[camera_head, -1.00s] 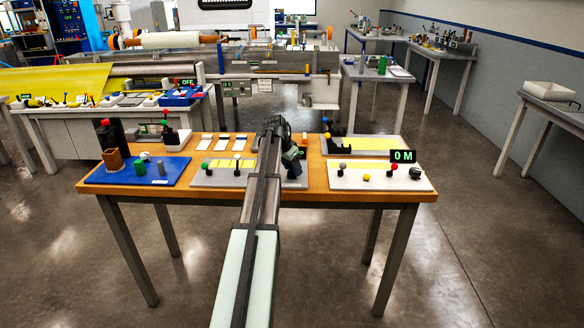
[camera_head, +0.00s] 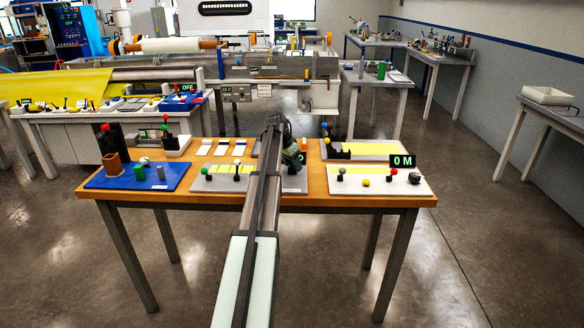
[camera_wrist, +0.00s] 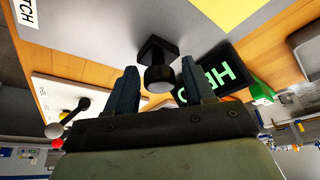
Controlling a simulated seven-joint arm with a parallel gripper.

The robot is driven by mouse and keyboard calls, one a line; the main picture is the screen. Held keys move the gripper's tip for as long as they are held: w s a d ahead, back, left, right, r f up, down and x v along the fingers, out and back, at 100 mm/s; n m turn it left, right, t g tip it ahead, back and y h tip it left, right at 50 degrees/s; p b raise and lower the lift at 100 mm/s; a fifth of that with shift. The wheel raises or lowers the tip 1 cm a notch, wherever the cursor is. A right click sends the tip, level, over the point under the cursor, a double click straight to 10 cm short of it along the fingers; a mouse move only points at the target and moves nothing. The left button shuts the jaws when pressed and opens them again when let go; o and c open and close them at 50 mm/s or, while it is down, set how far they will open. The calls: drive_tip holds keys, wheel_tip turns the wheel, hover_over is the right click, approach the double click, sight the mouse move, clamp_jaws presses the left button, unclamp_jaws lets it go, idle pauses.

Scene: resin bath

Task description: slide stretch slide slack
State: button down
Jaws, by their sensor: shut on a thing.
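In the wrist view my gripper (camera_wrist: 162,88) has its two dark fingers on either side of a black knob (camera_wrist: 158,77), shut on it. The knob stands on a grey panel (camera_wrist: 105,22) with a label of which "TCH" can be read. A small black display (camera_wrist: 215,72) with green letters, partly "HE", is beside the right finger. The fingertips and knob are hidden there.
A white panel (camera_head: 350,184) with several small knobs and a "0 M" display (camera_head: 402,161) lies to the right. White cards (camera_head: 221,150) are behind the panel.

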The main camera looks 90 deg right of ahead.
drive_tip(key=shift+d+r, duration=0.1)
drive_tip(key=shift+d, duration=0.15)
drive_tip(key=c, duration=0.8)
unclamp_jaws()
drive_tip(key=shift+w+a+r, duration=0.1)
drive_tip(key=shift+a+r, duration=0.05)
drive_tip(key=shift+r, duration=0.1)
drive_tip(key=v, duration=1.3)
drive_tip(key=shift+a, duration=0.1)
